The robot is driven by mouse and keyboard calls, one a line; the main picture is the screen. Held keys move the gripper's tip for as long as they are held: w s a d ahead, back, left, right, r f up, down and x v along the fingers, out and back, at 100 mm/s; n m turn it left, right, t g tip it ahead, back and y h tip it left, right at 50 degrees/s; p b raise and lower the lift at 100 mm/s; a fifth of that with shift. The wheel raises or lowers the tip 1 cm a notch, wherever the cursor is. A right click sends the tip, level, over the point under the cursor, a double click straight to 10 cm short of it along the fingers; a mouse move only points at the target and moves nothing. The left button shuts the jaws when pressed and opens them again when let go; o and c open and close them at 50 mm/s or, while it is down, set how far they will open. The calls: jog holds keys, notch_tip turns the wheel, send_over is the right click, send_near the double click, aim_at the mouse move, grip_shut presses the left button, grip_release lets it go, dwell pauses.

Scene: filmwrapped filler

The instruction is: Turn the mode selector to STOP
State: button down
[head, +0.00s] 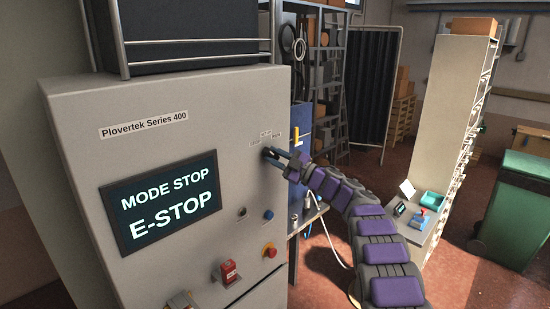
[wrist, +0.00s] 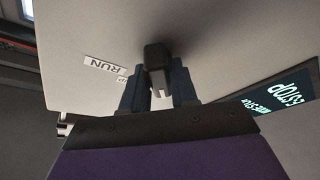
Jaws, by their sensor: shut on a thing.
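The mode selector is a small black knob (head: 266,151) high on the right part of the grey machine panel (head: 75,135). In the wrist view the dark knob (wrist: 157,58) stands between my two fingers. My gripper (head: 276,158) is shut on it; its fingers (wrist: 157,84) also show in the wrist view. Small labels sit around the knob; RUN (wrist: 105,65) is readable in the wrist view, and another label is partly hidden by a finger. The panel's display (head: 160,202) reads MODE STOP and E-STOP.
Below the selector are a dark round control (head: 241,212), a blue button (head: 268,215), a red button (head: 269,250) and a red boxy item (head: 228,271). A white shelf unit (head: 452,120) and a green bin (head: 515,210) stand at right. Red floor lies between.

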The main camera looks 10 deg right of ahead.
jog(key=shift+f, duration=0.1)
jog(key=c, duration=1)
grip_release()
jog(key=shift+d, duration=0.1)
jog(key=shift+o, duration=0.2)
jog(key=shift+d, duration=0.1)
jog(key=b+v, duration=0.3)
jog(key=v, duration=1.4)
jog(key=shift+f, duration=0.15)
